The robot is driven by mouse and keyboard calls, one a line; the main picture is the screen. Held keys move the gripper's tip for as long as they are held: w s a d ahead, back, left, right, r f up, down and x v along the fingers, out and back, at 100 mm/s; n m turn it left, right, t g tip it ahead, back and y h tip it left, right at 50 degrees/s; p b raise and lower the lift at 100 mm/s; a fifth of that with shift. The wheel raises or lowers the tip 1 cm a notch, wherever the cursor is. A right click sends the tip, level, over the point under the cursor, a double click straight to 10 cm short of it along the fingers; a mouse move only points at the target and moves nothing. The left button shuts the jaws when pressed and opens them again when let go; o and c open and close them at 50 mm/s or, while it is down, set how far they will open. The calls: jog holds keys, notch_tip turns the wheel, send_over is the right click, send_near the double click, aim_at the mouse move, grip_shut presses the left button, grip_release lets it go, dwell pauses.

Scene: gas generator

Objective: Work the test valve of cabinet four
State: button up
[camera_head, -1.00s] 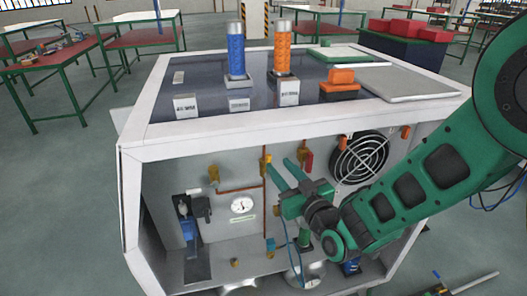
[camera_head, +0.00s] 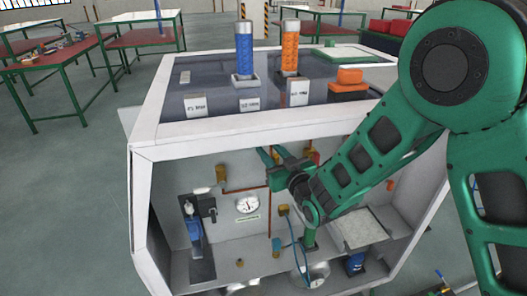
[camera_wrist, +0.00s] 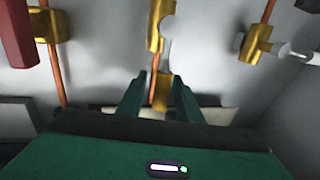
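The white cabinet (camera_head: 290,125) stands open at the front, with copper pipes (camera_head: 268,196) and brass fittings inside. My gripper (camera_head: 268,155) is inside the upper opening, in front of the middle pipe. In the wrist view my gripper (camera_wrist: 160,92) is open, with its two fingers apart. A brass fitting (camera_wrist: 161,90) on a copper pipe shows between and beyond the fingers; contact cannot be told. Another brass valve body (camera_wrist: 159,25) is on the same line. A brass fitting with a pale handle (camera_wrist: 256,42) is to the right. No label tells which is the test valve.
A gauge (camera_head: 247,205) and a blue part (camera_head: 194,228) are inside at left. A red part (camera_wrist: 17,32) is close at left in the wrist view. Blue (camera_head: 244,50) and orange (camera_head: 290,48) cylinders stand on top.

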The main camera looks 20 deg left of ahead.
jog(key=shift+w, duration=0.1)
jog(key=shift+w+d, duration=0.1)
grip_shut()
